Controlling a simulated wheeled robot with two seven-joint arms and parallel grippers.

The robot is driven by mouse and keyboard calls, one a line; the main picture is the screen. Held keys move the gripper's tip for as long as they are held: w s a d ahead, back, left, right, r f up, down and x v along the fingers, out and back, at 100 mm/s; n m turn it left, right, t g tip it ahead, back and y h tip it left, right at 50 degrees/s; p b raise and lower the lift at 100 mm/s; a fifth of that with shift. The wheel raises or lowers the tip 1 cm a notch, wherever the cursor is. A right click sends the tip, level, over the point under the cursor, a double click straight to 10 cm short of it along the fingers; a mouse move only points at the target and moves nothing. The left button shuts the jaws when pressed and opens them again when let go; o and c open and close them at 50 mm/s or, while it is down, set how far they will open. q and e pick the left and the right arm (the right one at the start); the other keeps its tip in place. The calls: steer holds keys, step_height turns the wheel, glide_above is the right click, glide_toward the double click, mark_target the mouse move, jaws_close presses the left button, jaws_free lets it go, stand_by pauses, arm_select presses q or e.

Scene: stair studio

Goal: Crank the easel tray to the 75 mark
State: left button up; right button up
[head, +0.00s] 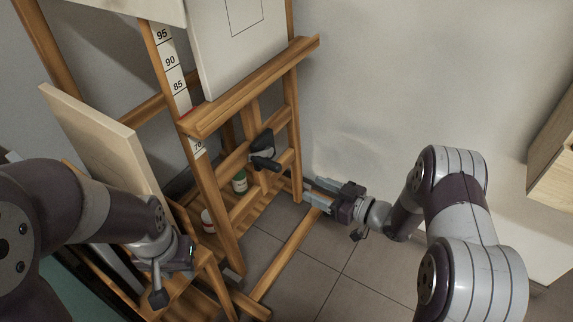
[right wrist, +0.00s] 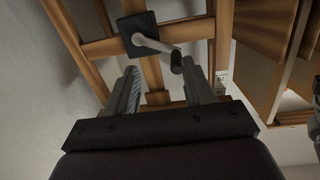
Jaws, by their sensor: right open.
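The wooden easel's tray (head: 255,82) carries a white canvas (head: 238,40). Its left end meets a post with a white number scale (head: 173,75). 95, 90 and 85 show above the tray, and a label that looks like 70 shows below. The crank (head: 263,150) has a black mount and handle under the tray. In the right wrist view, the crank's grey arm (right wrist: 152,42) ends in a dark knob (right wrist: 177,62). My right gripper (head: 308,191) is open and empty, below and right of the crank. My left gripper (head: 178,257) is at lower left, its fingers hidden.
A pale panel (head: 100,145) leans at the left. A green jar (head: 240,182) and a white-and-red jar (head: 208,221) stand on the easel's lower shelf. A wooden cabinet (head: 555,150) is at the far right. The tiled floor (head: 365,275) is clear between easel and right arm.

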mark_target(272, 166)
steer(key=w+a+r+b, duration=0.1)
steer(key=w+a, duration=0.1)
steer(key=a, duration=0.1)
steer(key=w+a+r+y+b, duration=0.1)
steer(key=w+a+b, duration=0.1)
steer(key=a, duration=0.2)
steer(key=w+a+r+y+b, duration=0.1)
steer(key=w+a, duration=0.1)
steer(key=a, duration=0.2)
steer(key=shift+n+b, duration=0.3)
steer(key=shift+w+a+r, duration=0.1)
steer(key=shift+w+a, duration=0.1)
steer(key=shift+a, duration=0.05)
jaws_close()
